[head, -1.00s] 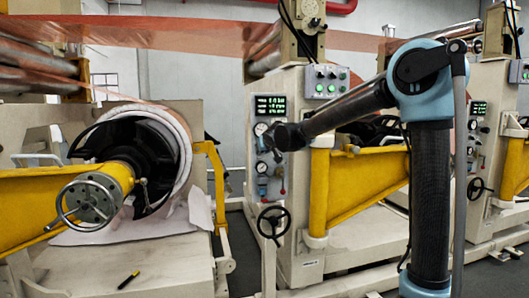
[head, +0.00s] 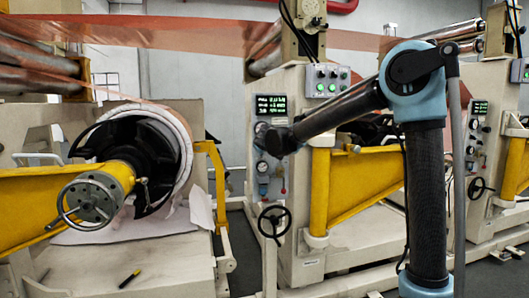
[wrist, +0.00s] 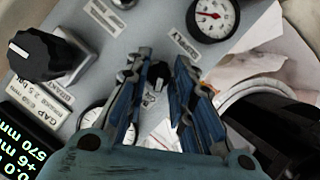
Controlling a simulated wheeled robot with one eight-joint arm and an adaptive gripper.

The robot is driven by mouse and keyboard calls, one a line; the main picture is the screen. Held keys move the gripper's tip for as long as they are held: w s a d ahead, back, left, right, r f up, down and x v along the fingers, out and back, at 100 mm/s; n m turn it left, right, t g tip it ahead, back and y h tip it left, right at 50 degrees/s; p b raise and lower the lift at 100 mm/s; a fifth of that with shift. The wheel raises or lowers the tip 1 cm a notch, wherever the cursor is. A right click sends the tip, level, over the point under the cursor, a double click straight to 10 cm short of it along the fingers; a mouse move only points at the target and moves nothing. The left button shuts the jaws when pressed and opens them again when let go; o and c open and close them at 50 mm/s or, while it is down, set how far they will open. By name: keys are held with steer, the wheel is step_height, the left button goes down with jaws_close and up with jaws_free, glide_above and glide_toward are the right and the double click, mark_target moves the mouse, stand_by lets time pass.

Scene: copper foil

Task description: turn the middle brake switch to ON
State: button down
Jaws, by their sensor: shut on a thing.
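In the wrist view my gripper (wrist: 157,82) has its two blue-and-black fingers on either side of a small black switch knob (wrist: 158,71) and is shut on it. A white mark shows on the knob; I cannot read its ON or OFF position. In the head view my dark arm end covers part of the middle machine's control panel (head: 262,182), and it hides the gripper and the switch.
In the wrist view a large black knob (wrist: 45,54) is at left, a gauge (wrist: 212,16) at top, and a green display (wrist: 18,155) at lower left. In the head view a handwheel (head: 274,221) and a yellow arm (head: 320,190) stand near the panel.

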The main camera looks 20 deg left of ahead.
steer(key=shift+d, duration=0.1)
steer(key=c, duration=1.7)
jaws_free()
steer(key=shift+w, duration=0.1)
steer(key=v, duration=1.2)
